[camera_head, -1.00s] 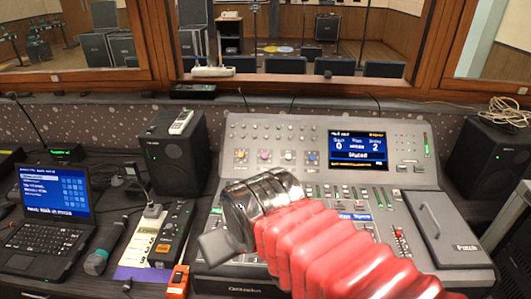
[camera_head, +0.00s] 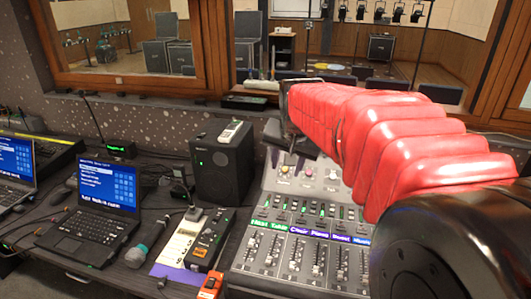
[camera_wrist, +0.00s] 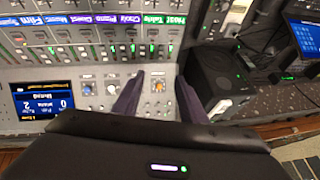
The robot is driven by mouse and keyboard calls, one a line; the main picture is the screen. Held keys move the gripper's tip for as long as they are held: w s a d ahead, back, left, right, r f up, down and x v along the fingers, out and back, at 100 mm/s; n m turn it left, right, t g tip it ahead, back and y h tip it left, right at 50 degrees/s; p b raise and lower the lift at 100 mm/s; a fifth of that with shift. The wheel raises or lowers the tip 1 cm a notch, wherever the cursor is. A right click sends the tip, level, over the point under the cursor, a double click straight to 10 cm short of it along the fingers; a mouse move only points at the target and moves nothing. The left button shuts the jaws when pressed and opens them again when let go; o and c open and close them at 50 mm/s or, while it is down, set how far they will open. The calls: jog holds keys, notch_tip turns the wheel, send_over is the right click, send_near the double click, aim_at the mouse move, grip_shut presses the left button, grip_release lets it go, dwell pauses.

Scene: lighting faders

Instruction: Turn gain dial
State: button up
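The sloped mixing console (camera_head: 262,262) has a row of small dials near its upper left. In the head view a yellow dial (camera_head: 284,169), a pink dial (camera_head: 309,171) and another dial (camera_head: 333,174) show below my arm. I cannot read which is labelled gain. My gripper (camera_wrist: 159,78) is open and empty. Its two dark fingers appear on either side of the yellow-orange dial; contact cannot be told.
The console's screen (camera_wrist: 42,98) and colour-labelled faders (camera_head: 290,258) lie near the dials. A black speaker (camera_head: 222,165) stands left of the console. A laptop (camera_head: 105,200), a microphone (camera_head: 147,240) and a black box (camera_head: 210,240) lie further left. My red-sleeved arm hides the console's right side.

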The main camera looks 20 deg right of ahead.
aim_at(310, 172)
jog(key=w+d+f+m, duration=0.2)
jog(key=w+d, duration=0.3)
jog(key=d, duration=0.2)
jog(key=w+d+f+m, duration=0.2)
jog(key=w+d, duration=0.3)
jog(key=d, duration=0.3)
jog(key=shift+w+f+m+h, duration=0.15)
jog(key=shift+f+m+h, duration=0.25)
jog(key=shift+m, duration=0.1)
jog(key=shift+d+f, duration=0.1)
jog(key=x, duration=1.3)
jog(key=shift+d+f, duration=0.1)
jog(key=shift+f, duration=0.3)
jog(key=shift+c, duration=0.7)
grip_shut()
jog(key=shift+d, duration=0.2)
jog(key=shift+a, duration=0.1)
